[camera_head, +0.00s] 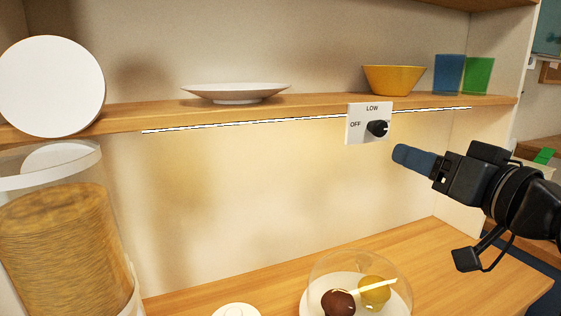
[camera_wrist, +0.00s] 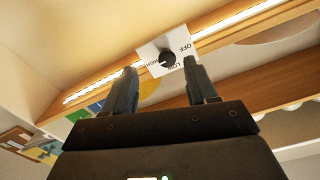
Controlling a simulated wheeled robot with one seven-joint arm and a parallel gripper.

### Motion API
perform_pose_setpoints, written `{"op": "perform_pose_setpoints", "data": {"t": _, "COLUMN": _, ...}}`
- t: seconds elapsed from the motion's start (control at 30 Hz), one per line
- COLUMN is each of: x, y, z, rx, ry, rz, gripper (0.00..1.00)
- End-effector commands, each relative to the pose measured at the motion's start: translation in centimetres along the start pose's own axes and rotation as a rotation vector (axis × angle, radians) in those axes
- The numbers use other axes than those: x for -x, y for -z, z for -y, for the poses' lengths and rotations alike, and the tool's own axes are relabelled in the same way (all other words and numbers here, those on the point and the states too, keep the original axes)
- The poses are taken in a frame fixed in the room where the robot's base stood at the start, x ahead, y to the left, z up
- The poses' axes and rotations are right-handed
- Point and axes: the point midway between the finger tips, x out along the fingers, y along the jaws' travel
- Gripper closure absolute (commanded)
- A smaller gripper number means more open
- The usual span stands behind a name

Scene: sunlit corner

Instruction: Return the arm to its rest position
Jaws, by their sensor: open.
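My gripper (camera_head: 402,154) is at the right of the head view, held in the air in front of the shelf unit. Its blue fingers point left toward the wall, just below and right of a white switch plate (camera_head: 355,134) with a black knob (camera_head: 376,129). In the wrist view, the two fingers of my gripper (camera_wrist: 160,80) stand apart with nothing between them. The knob (camera_wrist: 167,58) shows beyond the fingertips, and its mark seems to face the HIGH label. The gripper appears apart from the knob.
A lit strip (camera_head: 250,123) runs under the wooden shelf (camera_head: 150,115). The shelf bears white plates (camera_head: 52,85), a yellow bowl (camera_head: 394,79), a blue cup (camera_head: 448,73) and a green cup (camera_head: 478,75). Below are a glass dome (camera_head: 340,262) and a large jar (camera_head: 62,235).

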Motion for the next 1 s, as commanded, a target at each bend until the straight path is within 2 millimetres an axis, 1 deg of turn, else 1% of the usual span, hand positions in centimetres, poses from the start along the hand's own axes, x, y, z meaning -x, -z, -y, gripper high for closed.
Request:
{"op": "perform_pose_setpoints", "data": {"t": 0.03, "x": 0.3, "y": -1.8, "z": -0.2, "rx": -0.018, "ry": -0.013, "rz": 0.007, "gripper": 0.43}}
{"op": "perform_pose_setpoints", "data": {"t": 0.17, "x": 1.7, "y": -6.5, "z": -1.0, "rx": -0.057, "ry": -0.066, "rz": 0.007, "gripper": 0.43}}
{"op": "perform_pose_setpoints", "data": {"t": 0.2, "x": 2.3, "y": -7.9, "z": -1.1, "rx": -0.066, "ry": -0.083, "rz": 0.007, "gripper": 0.43}}
{"op": "perform_pose_setpoints", "data": {"t": 0.27, "x": 3.2, "y": -10.0, "z": -1.4, "rx": -0.077, "ry": -0.110, "rz": 0.009, "gripper": 0.43}}
{"op": "perform_pose_setpoints", "data": {"t": 0.3, "x": 3.9, "y": -11.4, "z": -1.6, "rx": -0.083, "ry": -0.127, "rz": 0.011, "gripper": 0.43}}
{"op": "perform_pose_setpoints", "data": {"t": 0.37, "x": 5.1, "y": -13.4, "z": -1.7, "rx": -0.089, "ry": -0.153, "rz": 0.014, "gripper": 0.43}}
{"op": "perform_pose_setpoints", "data": {"t": 0.5, "x": 8.3, "y": -17.8, "z": -1.8, "rx": -0.089, "ry": -0.212, "rz": 0.024, "gripper": 0.43}}
{"op": "perform_pose_setpoints", "data": {"t": 0.57, "x": 9.8, "y": -19.5, "z": -1.7, "rx": -0.084, "ry": -0.237, "rz": 0.032, "gripper": 0.43}}
{"op": "perform_pose_setpoints", "data": {"t": 0.67, "x": 12.5, "y": -22.1, "z": -1.4, "rx": -0.070, "ry": -0.273, "rz": 0.046, "gripper": 0.43}}
{"op": "perform_pose_setpoints", "data": {"t": 0.7, "x": 13.7, "y": -23.1, "z": -1.3, "rx": -0.062, "ry": -0.286, "rz": 0.052, "gripper": 0.43}}
{"op": "perform_pose_setpoints", "data": {"t": 0.87, "x": 18.6, "y": -26.3, "z": -0.5, "rx": -0.020, "ry": -0.331, "rz": 0.079, "gripper": 0.43}}
{"op": "perform_pose_setpoints", "data": {"t": 0.9, "x": 19.9, "y": -27.0, "z": -0.2, "rx": -0.007, "ry": -0.340, "rz": 0.088, "gripper": 0.43}}
{"op": "perform_pose_setpoints", "data": {"t": 0.97, "x": 21.8, "y": -27.9, "z": 0.2, "rx": 0.014, "ry": -0.351, "rz": 0.101, "gripper": 0.43}}
{"op": "perform_pose_setpoints", "data": {"t": 1.0, "x": 23.1, "y": -28.4, "z": 0.5, "rx": 0.029, "ry": -0.357, "rz": 0.108, "gripper": 0.43}}
